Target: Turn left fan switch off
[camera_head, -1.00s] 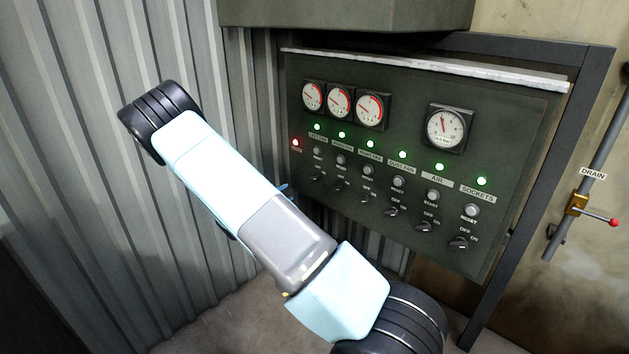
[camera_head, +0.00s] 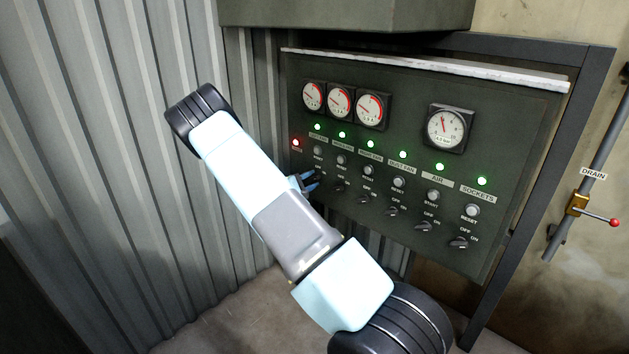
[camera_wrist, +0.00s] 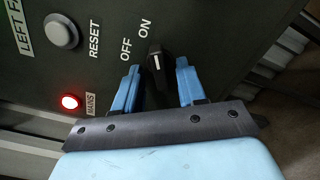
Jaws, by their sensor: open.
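My gripper (camera_wrist: 157,85) is open, with one blue finger on each side of the knob. I cannot tell whether either finger touches it. In the head view my gripper (camera_head: 309,182) is at the leftmost switch of the dark control panel (camera_head: 400,95), and my arm hides part of that area.
A grey reset button (camera_wrist: 61,31) and a lit red mains lamp (camera_wrist: 69,102) sit left of the gripper. Several more switches, such as the air switch (camera_head: 423,226), run to the right. Gauges (camera_head: 340,102) and green lamps are above. A corrugated wall (camera_head: 90,120) stands left.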

